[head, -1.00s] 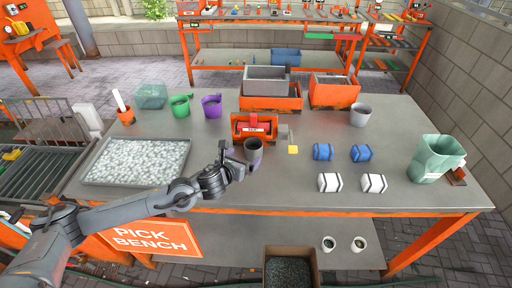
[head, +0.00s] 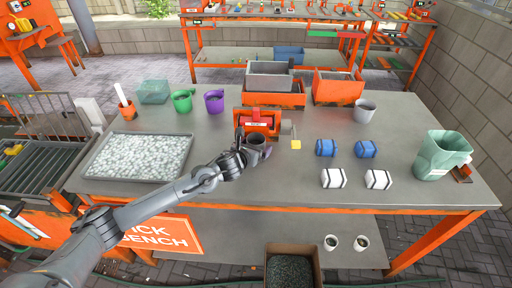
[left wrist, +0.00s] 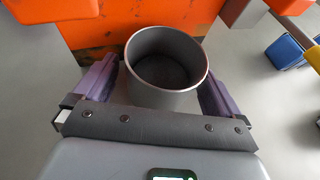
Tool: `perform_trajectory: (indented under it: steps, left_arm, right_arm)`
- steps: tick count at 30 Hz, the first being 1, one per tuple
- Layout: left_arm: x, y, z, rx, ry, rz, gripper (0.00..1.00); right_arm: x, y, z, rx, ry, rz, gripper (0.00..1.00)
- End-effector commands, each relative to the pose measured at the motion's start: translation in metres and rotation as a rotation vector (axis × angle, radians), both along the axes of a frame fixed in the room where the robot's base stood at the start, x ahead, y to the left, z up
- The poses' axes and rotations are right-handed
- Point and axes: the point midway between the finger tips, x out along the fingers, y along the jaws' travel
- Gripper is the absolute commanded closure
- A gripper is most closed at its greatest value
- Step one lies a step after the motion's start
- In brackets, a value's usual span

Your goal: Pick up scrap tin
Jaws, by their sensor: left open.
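A grey tin (head: 257,140), open at the top and upright, stands on the bench just in front of the orange machine (head: 266,122). I take it to be the scrap tin. My left gripper (head: 248,148) is at its near side. In the left wrist view the tin (left wrist: 160,98) sits between the two purple fingers of my left gripper (left wrist: 158,76). The fingers are open, one on each side, with a visible gap at the left; contact is not clear on the right. The tin's inside looks dark. My right gripper is not in view.
A tray of pale pieces (head: 136,157) lies to the left. Another grey cup (head: 366,110) stands further back.

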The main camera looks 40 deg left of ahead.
Motion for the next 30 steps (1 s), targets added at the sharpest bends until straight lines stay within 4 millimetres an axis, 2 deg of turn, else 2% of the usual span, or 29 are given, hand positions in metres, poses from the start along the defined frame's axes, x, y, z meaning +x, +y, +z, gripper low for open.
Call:
perform_trajectory:
  steps: [4, 15, 23, 30]
  left_arm:
    - [0.000, 0.000, 0.000, 0.000, 0.000, 0.000, 0.03]
    - [-0.001, 0.000, 0.000, 0.000, 0.001, 0.000, 0.59]
    - [0.000, 0.000, 0.001, 0.000, 0.000, 0.000, 0.59]
    - [0.000, 0.000, 0.014, 0.001, -0.001, -0.001, 0.59]
  right_arm:
    - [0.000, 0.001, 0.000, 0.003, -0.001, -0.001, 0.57]
    - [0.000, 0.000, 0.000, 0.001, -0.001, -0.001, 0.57]
    - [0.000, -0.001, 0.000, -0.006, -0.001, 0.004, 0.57]
    - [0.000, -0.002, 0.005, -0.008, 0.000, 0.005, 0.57]
